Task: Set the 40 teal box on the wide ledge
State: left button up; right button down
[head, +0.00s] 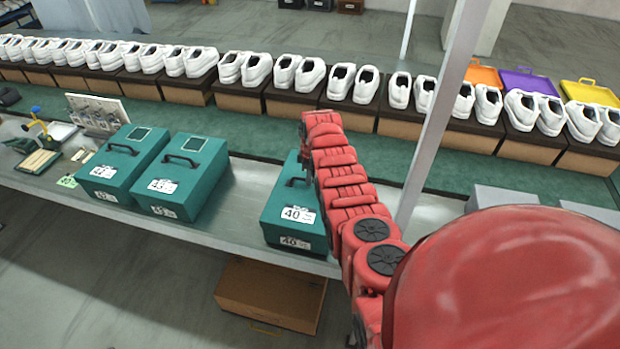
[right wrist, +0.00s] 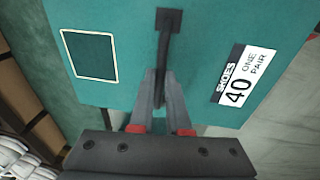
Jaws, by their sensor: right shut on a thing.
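The teal box marked 40 (head: 275,212) is at the grey ledge (head: 228,212), near its front edge; I cannot tell whether it rests or hangs just above. My red right arm reaches over its right side and hides part of it. In the right wrist view, my right gripper (right wrist: 160,122) is shut on the dark handle (right wrist: 166,45) of the box. The box lid (right wrist: 120,25) shows a square outline and a white label reading 40, one pair. My left gripper is not in view.
Two other teal boxes (head: 118,165) (head: 197,185) stand to the left on the ledge, with bare ledge between them and the 40 box. Behind runs a green strip (head: 255,133) and a row of white shoes on boxes. A brown box (head: 270,292) lies below.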

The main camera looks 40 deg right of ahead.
jog(key=shift+f, duration=0.65)
jog(key=c, duration=0.9)
grip_release()
